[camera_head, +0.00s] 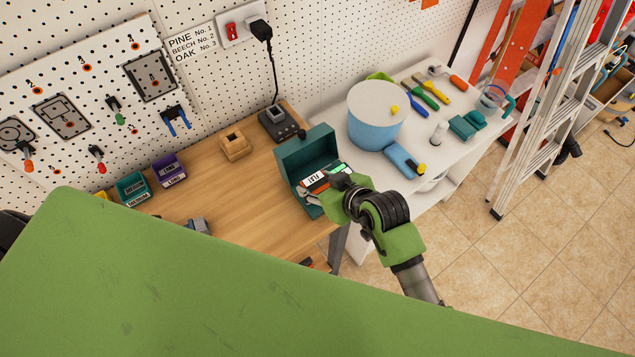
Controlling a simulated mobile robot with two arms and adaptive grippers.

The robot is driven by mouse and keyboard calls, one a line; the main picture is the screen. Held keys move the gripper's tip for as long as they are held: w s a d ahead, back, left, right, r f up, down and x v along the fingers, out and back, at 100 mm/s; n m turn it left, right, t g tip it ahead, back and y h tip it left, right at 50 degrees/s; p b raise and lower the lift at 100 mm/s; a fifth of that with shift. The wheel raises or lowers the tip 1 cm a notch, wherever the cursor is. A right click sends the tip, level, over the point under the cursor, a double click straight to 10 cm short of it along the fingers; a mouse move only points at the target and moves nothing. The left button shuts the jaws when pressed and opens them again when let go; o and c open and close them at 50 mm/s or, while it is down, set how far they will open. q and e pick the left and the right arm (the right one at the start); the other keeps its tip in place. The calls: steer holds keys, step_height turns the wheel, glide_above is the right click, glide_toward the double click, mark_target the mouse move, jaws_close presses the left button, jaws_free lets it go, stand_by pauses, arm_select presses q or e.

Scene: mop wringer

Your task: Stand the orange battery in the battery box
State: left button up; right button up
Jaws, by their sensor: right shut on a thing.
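The teal battery box (291,165) stands on the right end of the wooden bench with its lid raised. A white label reading FLAT and a green strip show inside it. My right gripper (332,188) is at the box's front right side, its fingers over the opening. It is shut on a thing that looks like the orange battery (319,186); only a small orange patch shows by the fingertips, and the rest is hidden. I cannot tell whether the battery is upright or touches the box floor. My left gripper is out of view.
A black charger (277,124) with a cable and a wooden block (235,146) stand behind the box. Purple (169,170) and teal (133,189) bins are at left. A blue tub (377,122) and tools fill the white bench at right. Bare bench lies left of the box.

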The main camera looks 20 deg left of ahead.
steer(key=shift+f+b, duration=0.5)
steer(key=shift+f, duration=0.4)
steer(key=shift+f, duration=0.1)
steer(key=shift+s+d+f, duration=0.1)
steer(key=shift+s+f, duration=0.05)
steer(key=shift+f, duration=0.15)
steer(key=o, duration=1.1)
steer(key=shift+o, duration=0.2)
steer(key=shift+s+f, duration=0.1)
steer(key=shift+d+f, duration=0.15)
steer(key=r+v, duration=0.1)
steer(key=v, duration=1.1)
steer(key=shift+a, duration=0.35)
